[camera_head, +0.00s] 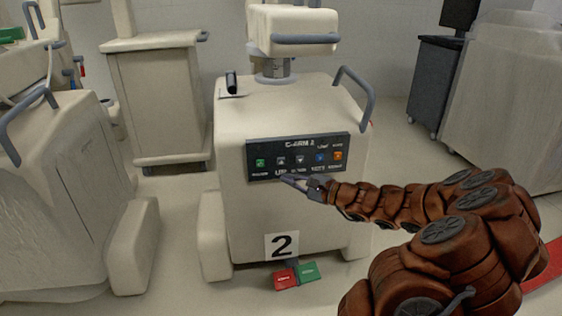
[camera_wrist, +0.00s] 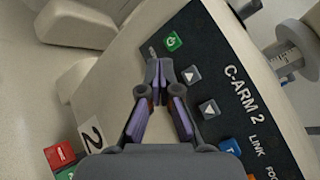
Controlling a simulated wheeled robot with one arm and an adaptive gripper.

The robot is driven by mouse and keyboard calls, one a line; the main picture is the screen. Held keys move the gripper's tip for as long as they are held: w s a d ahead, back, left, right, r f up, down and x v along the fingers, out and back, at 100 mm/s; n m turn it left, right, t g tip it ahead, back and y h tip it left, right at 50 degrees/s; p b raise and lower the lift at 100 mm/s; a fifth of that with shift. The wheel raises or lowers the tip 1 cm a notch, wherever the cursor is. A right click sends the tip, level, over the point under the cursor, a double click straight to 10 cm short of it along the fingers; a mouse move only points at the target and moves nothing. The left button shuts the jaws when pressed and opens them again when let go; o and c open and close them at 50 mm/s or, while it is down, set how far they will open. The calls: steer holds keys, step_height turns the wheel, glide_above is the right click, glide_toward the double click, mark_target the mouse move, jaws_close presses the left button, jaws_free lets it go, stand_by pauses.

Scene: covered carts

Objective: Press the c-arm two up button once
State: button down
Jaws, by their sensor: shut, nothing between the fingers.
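The C-arm 2 cart (camera_head: 290,215) stands in the middle of the head view, with a black panel (camera_head: 298,142) on its front. I cannot tell whether the tips touch the panel.
A blue button (camera_head: 320,158) and an orange button (camera_head: 337,155) are at the panel's right. Red and green pedals (camera_head: 308,271) lie at the cart's foot, below a "2" sign (camera_head: 282,246). Covered carts stand left and right. A grey handle (camera_head: 362,95) rises at the cart's right.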

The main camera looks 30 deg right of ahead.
steer(key=shift+w+d+p, duration=0.3)
steer(key=shift+w+d, duration=0.05)
steer(key=shift+w, duration=0.5)
steer(key=shift+w+d+p, duration=0.25)
steer(key=shift+w+d, duration=0.15)
steer(key=shift+w, duration=0.5)
steer(key=shift+w+d+p, duration=0.3)
steer(key=shift+w+d, duration=0.05)
steer(key=shift+w, duration=0.5)
steer(key=shift+w, duration=0.15)
steer(key=shift+w+d, duration=0.15)
steer(key=shift+w, duration=0.1)
steer(key=shift+w+d+p, duration=0.25)
steer(key=shift+w+p, duration=0.2)
stand_by(0.4)
steer(key=shift+s, duration=0.15)
steer(key=shift+s+a+b, duration=0.3)
steer(key=shift+s+a, duration=0.1)
steer(key=shift+s, duration=0.3)
steer(key=shift+s, duration=0.1)
steer(key=shift+s+a+b, duration=0.2)
steer(key=shift+s+a, duration=0.15)
steer(key=shift+s, duration=0.4)
steer(key=shift+s+a+b, duration=0.15)
steer(key=shift+s+a, duration=0.15)
steer(key=shift+s, duration=0.4)
steer(key=shift+s+a+b, duration=0.2)
steer(key=shift+s+a, duration=0.15)
steer(key=shift+s, duration=0.4)
